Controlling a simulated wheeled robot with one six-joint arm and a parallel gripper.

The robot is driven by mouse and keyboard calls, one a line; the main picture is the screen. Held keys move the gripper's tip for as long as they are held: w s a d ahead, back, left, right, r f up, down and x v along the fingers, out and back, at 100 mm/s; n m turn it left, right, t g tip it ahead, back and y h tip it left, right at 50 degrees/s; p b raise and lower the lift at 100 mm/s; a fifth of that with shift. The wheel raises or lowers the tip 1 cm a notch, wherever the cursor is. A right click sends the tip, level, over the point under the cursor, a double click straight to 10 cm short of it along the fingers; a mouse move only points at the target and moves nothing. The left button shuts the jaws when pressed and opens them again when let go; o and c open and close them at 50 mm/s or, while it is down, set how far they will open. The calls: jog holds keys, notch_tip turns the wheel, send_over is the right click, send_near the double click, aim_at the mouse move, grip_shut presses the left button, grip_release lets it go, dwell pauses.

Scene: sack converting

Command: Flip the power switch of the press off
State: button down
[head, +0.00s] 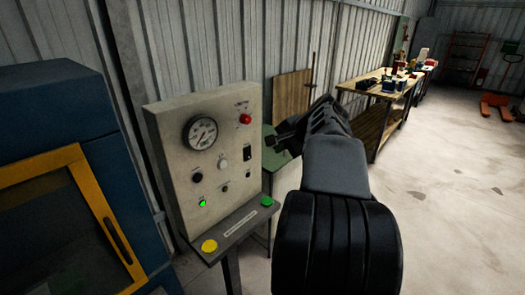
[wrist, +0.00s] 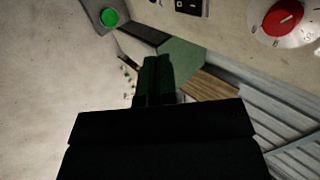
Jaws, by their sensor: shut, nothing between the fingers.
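The press's control panel (head: 170,125) is a beige box beside a blue cabinet. A black rocker switch (head: 247,153) sits near its right edge, below a red knob (head: 245,118); it is probably the power switch, but its label is unreadable. The switch (wrist: 187,6) also shows at the top edge of the wrist view, partly cut off. My gripper (head: 277,140) is shut and empty, just right of the panel at about switch height in the head view. In the wrist view its fingers (wrist: 158,72) appear apart from the switch.
Below the panel, a grey ledge holds a yellow button (head: 209,245) and a green button (head: 267,200). A green lamp (head: 202,203) is lit. A green-topped table (head: 283,155) stands behind my gripper. A wooden workbench (head: 375,120) is farther back. The floor at right is clear.

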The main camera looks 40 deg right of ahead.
jog(key=shift+f, duration=0.1)
jog(key=p, duration=0.2)
send_near(249, 159)
jog(key=s+d+f+x, duration=0.1)
jog(key=x, duration=0.5)
jog(key=shift+w+a+r, duration=0.1)
jog(key=shift+w+a, duration=0.3)
jog(key=shift+w, duration=0.35)
